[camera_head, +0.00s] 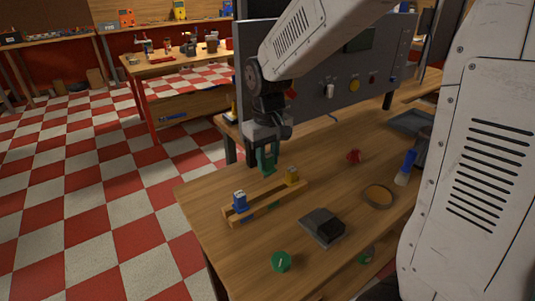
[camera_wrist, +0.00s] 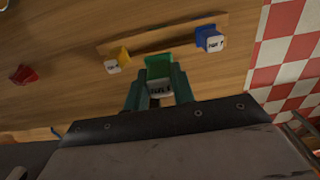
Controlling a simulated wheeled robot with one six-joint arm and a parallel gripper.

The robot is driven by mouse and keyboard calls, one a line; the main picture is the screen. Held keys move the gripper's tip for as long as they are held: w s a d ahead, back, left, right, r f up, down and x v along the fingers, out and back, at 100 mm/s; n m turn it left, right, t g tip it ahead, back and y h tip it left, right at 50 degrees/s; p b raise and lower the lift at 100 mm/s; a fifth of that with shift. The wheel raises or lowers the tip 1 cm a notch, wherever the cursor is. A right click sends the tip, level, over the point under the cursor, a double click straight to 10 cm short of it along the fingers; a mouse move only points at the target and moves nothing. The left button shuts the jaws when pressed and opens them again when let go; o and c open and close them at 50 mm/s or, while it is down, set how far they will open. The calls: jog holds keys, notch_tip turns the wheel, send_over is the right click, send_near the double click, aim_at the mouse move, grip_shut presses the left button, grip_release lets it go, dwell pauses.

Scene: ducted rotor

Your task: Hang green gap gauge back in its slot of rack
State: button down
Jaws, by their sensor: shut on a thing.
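My gripper (camera_head: 267,168) hangs just behind the wooden rack (camera_head: 265,204) in the head view. In the wrist view, my gripper (camera_wrist: 158,92) is shut on the green gap gauge (camera_wrist: 158,66), with its white label between the fingers. The gauge appears above the table, near the rack bar (camera_wrist: 168,38), between the yellow gauge (camera_wrist: 118,60) and the blue gauge (camera_wrist: 209,39). In the head view the blue gauge (camera_head: 240,203) is at the rack's left end and the yellow gauge (camera_head: 291,176) at its right end. Whether the green gauge touches the rack cannot be told.
A dark grey block (camera_head: 322,227) and a green round part (camera_head: 281,262) lie in front of the rack. A red part (camera_head: 353,156), a round ring (camera_head: 378,196) and a blue-handled brush (camera_head: 406,167) lie to the right. A grey panel (camera_head: 320,75) stands behind.

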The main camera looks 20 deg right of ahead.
aim_at(268, 175)
jog(key=shift+f, duration=2.85)
jog(key=shift+f, duration=1.35)
jog(key=c, duration=1.1)
grip_release()
notch_tip(268, 175, up, 8)
jog(key=shift+f, duration=0.1)
jog(key=s+d+r+m, duration=0.1)
jog(key=s+r, duration=0.3)
jog(key=s, duration=0.8)
jog(key=s+d+r+m+t, duration=0.1)
jog(key=s+r, duration=0.4)
jog(key=s, duration=0.7)
jog(key=shift+d+r, duration=0.2)
jog(key=shift+d, duration=0.4)
